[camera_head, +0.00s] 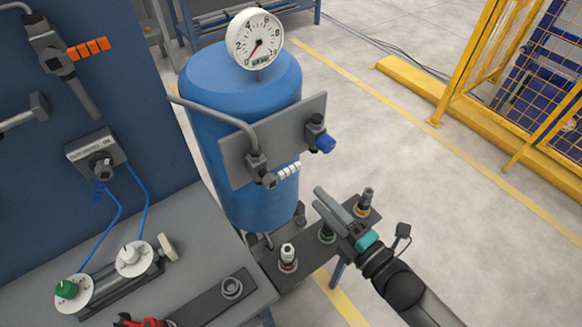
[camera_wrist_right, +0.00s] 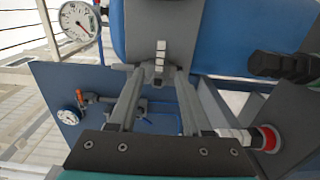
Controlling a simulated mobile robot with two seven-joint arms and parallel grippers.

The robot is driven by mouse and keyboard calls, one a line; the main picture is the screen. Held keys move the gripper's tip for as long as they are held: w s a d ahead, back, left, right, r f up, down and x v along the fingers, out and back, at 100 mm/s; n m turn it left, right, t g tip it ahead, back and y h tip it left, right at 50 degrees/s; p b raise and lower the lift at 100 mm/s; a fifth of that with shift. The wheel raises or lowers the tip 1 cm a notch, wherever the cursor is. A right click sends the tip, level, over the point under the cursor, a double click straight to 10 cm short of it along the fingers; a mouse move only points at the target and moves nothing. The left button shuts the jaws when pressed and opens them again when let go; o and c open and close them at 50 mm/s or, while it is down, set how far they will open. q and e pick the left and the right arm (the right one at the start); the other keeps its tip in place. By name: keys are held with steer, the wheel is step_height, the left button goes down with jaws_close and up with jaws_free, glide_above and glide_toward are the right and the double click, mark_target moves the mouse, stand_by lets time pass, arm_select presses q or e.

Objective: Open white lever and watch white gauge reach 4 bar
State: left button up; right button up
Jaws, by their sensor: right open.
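The white lever (camera_head: 288,171) is a ribbed white handle on a grey valve, on the plate at the front of the blue tank (camera_head: 205,120). The white gauge (camera_head: 255,40) stands on top of the tank; its red needle points to the lower left, near the low end of the scale. My right gripper (camera_head: 321,199) is open and empty, right of and below the lever in the head view. In the right wrist view the lever (camera_wrist_right: 160,57) shows beyond and between the fingertips (camera_wrist_right: 161,74), apart from them. The gauge (camera_wrist_right: 78,21) is at upper left there. My left gripper is out of view.
A blue knob (camera_head: 325,143) sits on the same plate, right of the lever. An orange lever (camera_head: 88,48) is on the blue panel at left. Several fittings, one red-ringed (camera_head: 288,257), stand on the rail below the gripper. Open floor lies to the right.

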mark_target(293, 172)
steer(key=x, duration=1.1)
jaws_close()
stand_by(1.2)
